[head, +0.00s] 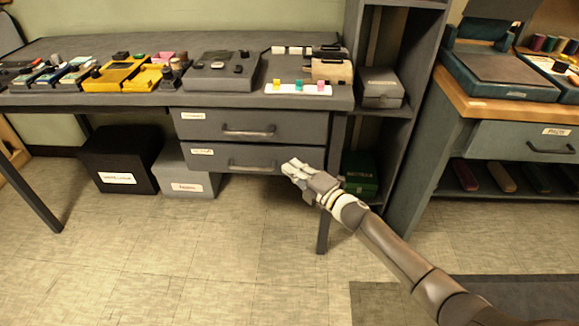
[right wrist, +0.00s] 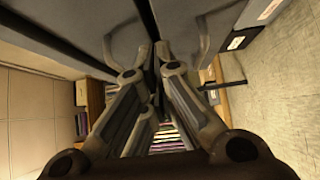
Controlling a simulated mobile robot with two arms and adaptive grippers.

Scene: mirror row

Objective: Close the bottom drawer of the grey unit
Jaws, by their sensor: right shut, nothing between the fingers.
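The grey unit (head: 249,108) is built under the right part of the grey desk and has two drawers with bar handles. The top drawer (head: 290,122) looks flush. The bottom drawer (head: 225,151) lies right below it, its front about in line with the one above; no inside shows, and a small gap cannot be ruled out. My right gripper (head: 290,168) is shut and empty, at the right end of the bottom drawer's front, covering that corner. Contact cannot be told. In the right wrist view its fingers (right wrist: 150,82) point towards grey drawer fronts with handles. My left gripper is out of view.
A black box (head: 122,160) and a grey box (head: 186,172) stand under the desk, left of the drawers. A desk leg (head: 325,220) and a shelf (head: 385,140) with a green box (head: 360,172) stand at the right. The floor in front is clear.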

